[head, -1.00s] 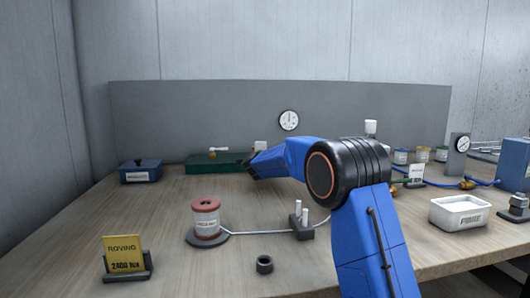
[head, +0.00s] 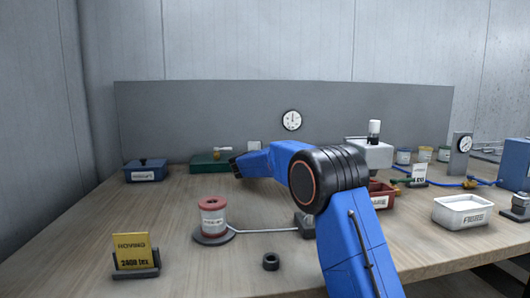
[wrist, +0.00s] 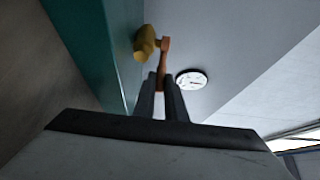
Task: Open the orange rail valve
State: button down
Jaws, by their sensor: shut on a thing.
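The orange valve lever (wrist: 165,52) stands out from a brass valve body (wrist: 145,42) beside the green rail (wrist: 78,35) in the wrist view. My gripper (wrist: 164,80) is shut on the lever, with its two dark fingers on either side of the lever's near end. In the head view the green rail (head: 203,165) lies at the back left of the bench, and my gripper (head: 236,166) is at its right end. A brass fitting with a pale handle (head: 222,149) shows on the rail; I cannot tell whether it is the same valve.
A blue lidded box (head: 145,172) stands left of the rail. A red-topped spool (head: 212,216), a yellow roving card (head: 131,250) and a black ring (head: 271,262) are in front. A white tray (head: 461,213) is at right. A clock (head: 291,121) hangs on the grey back panel.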

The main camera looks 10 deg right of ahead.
jog(key=shift+f, duration=0.1)
jog(key=c, duration=1.8)
grip_release()
jog(key=v, duration=1.7)
jog(key=shift+s+a, duration=0.15)
jog(key=shift+s, duration=0.05)
